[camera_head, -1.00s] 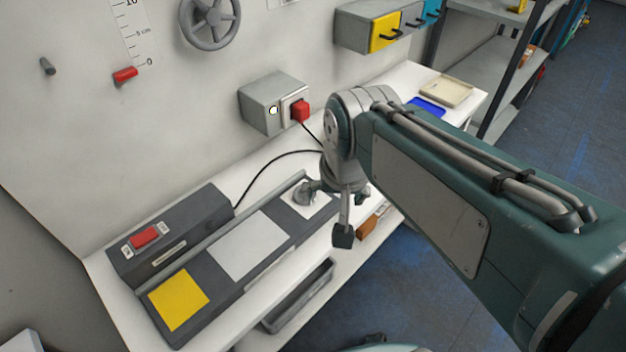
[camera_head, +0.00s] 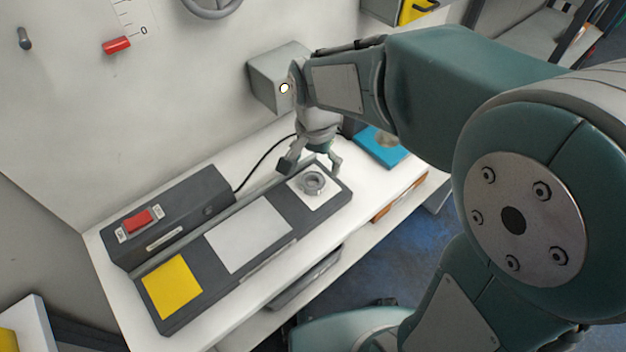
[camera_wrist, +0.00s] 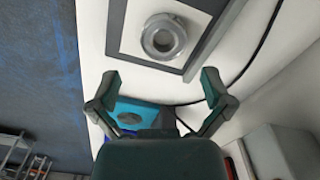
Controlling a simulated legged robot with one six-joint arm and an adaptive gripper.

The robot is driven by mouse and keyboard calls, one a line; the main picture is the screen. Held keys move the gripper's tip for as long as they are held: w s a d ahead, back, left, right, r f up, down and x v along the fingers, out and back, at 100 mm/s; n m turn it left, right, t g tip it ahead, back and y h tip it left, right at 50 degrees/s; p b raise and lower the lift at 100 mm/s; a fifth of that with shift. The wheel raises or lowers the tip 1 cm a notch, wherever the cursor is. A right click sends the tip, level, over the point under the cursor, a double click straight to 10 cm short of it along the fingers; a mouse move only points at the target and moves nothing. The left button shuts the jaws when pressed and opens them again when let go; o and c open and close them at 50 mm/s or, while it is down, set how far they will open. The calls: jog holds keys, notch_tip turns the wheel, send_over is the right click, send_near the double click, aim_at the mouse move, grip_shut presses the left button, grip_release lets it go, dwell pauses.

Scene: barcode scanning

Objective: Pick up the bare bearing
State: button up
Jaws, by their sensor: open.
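The bare bearing (camera_head: 313,182) is a grey metal ring. It lies flat on the white square (camera_head: 301,196) at the right end of the dark scanning strip. In the wrist view the bearing (camera_wrist: 164,37) shows whole at the top, beyond the fingertips. My gripper (camera_head: 311,165) is open and empty, just behind the bearing in the head view. Its two spread fingers also show in the wrist view (camera_wrist: 159,77), with nothing between the tips.
A dark box with a red switch (camera_head: 138,220) stands along the wall side. The strip also has grey (camera_head: 248,234) and yellow (camera_head: 172,287) squares. A blue plate (camera_head: 377,157) with a grey round piece lies beyond my gripper. A black cable runs behind the strip.

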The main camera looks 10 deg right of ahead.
aim_at(312, 181)
jog(key=f, duration=0.5)
jog(key=shift+a+f, duration=0.2)
jog(key=shift+a, duration=0.15)
jog(key=c, duration=1.2)
